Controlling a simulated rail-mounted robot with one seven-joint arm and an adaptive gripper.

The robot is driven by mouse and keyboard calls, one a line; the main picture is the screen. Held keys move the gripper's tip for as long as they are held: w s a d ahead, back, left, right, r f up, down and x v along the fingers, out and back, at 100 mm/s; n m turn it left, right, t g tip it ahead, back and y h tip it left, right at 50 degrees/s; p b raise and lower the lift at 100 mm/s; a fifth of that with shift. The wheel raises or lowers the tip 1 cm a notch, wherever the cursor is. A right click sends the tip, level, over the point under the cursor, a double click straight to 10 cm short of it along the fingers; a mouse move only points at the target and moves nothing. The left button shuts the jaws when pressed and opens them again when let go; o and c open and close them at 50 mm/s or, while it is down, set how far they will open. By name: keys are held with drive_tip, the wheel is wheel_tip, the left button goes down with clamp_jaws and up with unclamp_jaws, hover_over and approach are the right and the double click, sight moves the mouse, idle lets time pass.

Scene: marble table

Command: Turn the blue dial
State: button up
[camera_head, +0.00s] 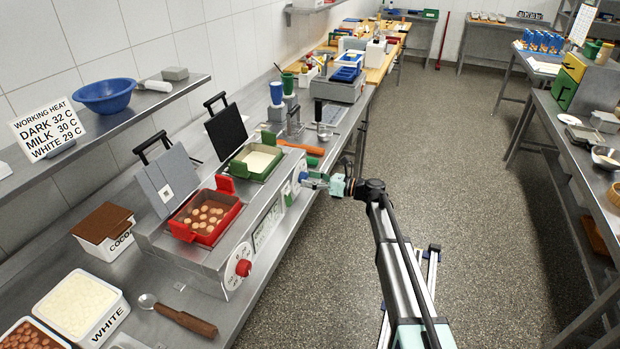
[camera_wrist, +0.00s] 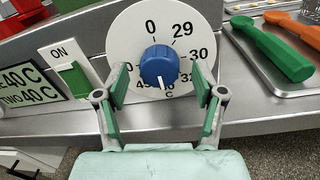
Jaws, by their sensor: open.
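The blue dial (camera_wrist: 158,67) sits in the middle of a round white scale plate (camera_wrist: 125,35) in the wrist view. Its white pointer mark faces down, towards the lower numbers. My gripper (camera_wrist: 160,92) is open, with one green-padded finger on each side of the dial's lower part. The fingertips look near the plate, but I cannot tell whether they touch the dial. In the head view my gripper (camera_head: 318,181) is at the far right end of the machine's front (camera_head: 262,215), and the blue dial is barely distinguishable there.
A green ON switch (camera_wrist: 75,78) is left of the dial. A tray (camera_wrist: 285,78) with a green-handled tool (camera_wrist: 275,50) and an orange-handled one (camera_wrist: 300,30) is to the right. A red dial (camera_head: 243,267) is at the machine's near end. The floor to the right is clear.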

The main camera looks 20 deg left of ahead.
drive_tip(key=shift+a, duration=0.2)
drive_tip(key=c, duration=1.1)
drive_tip(key=shift+c, duration=0.2)
drive_tip(key=shift+b, duration=0.35)
